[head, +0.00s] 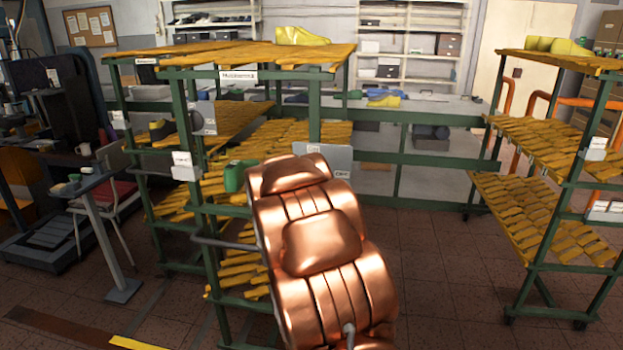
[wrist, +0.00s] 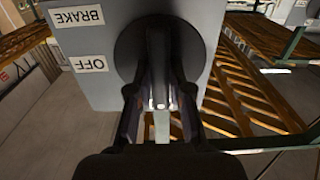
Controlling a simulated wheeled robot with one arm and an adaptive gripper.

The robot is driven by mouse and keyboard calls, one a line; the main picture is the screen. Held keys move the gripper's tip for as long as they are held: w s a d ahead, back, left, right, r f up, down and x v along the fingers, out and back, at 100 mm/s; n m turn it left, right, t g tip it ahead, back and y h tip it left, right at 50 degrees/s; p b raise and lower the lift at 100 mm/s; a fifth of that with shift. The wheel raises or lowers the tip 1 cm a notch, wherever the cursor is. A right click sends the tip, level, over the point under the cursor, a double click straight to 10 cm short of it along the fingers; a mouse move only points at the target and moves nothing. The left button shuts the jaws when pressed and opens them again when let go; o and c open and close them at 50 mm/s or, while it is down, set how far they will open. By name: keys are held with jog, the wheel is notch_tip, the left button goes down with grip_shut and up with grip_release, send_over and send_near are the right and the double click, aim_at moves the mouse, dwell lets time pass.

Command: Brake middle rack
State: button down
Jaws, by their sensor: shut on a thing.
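In the wrist view a grey panel (wrist: 95,100) carries the labels BRAKE (wrist: 77,17) and OFF (wrist: 87,63). A round dark knob (wrist: 128,50) sits on its face. My gripper (wrist: 160,103) is shut on the knob's raised grip, one finger on each side. In the head view the green-framed rack with yellow slatted shelves (head: 250,54) stands left of centre. A grey panel (head: 335,160) on it is partly hidden behind my copper-coloured arm, which also hides my gripper there. The knob's exact setting is hard to read.
A second green rack (head: 556,62) stands at the right, with open tiled floor between. A long workbench (head: 420,105) runs behind. A green object (head: 233,177) is near my arm.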

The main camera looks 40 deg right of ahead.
jog(key=shift+w+r, duration=0.1)
jog(key=c, duration=1.1)
grip_release()
jog(key=shift+o, duration=0.2)
jog(key=v, duration=0.7)
jog(key=shift+a, duration=0.3)
